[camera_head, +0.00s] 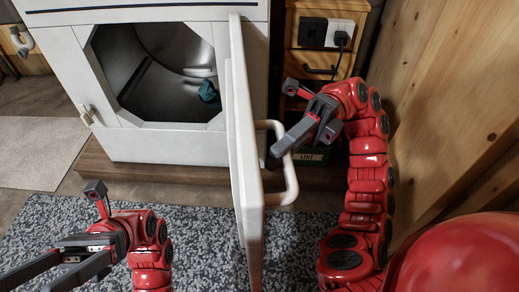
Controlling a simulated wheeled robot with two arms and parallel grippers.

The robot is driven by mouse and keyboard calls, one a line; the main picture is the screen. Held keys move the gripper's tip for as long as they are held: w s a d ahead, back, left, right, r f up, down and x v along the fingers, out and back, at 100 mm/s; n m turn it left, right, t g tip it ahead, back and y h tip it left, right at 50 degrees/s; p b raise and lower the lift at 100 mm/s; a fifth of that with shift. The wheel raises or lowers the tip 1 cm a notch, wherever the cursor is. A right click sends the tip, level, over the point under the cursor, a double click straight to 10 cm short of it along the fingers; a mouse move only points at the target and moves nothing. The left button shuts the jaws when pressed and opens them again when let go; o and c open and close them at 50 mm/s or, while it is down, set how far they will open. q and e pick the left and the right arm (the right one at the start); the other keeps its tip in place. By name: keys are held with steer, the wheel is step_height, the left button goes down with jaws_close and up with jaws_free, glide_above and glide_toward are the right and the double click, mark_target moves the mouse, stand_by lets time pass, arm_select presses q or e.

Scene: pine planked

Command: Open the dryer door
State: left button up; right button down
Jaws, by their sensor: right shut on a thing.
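The white dryer (165,144) stands at the back centre. Its door (242,130) is swung wide open, seen nearly edge-on, sticking out towards me. The door's white handle (291,180) is a loop on the door's right side. My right gripper (275,158) is shut on the handle. A dark teal cloth (208,91) lies inside the metal drum (165,60). My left gripper (30,275) is at the lower left, its fingers spread apart and empty, away from the dryer.
A speckled grey rug (195,225) covers the floor in front. A wooden plank wall (450,90) rises close to my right arm. A wooden cabinet with a socket and plug (341,36) stands behind it. A pale mat (38,150) lies at the left.

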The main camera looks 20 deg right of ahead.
steer(key=shift+s+d, duration=0.15)
steer(key=shift+d, duration=0.2)
arm_select(q)
steer(key=shift+s+a+r+m+t+y, duration=0.2)
steer(key=shift+s+a+m+t+y, duration=0.3)
steer(key=shift+s+a+t, duration=0.25)
arm_select(e)
steer(key=shift+s, duration=0.1)
arm_select(q)
steer(key=shift+w+d, duration=0.1)
steer(key=shift+d, duration=0.05)
arm_select(e)
steer(key=shift+h, duration=0.3)
steer(key=c, duration=0.8)
jaws_free()
steer(key=shift+s, duration=0.15)
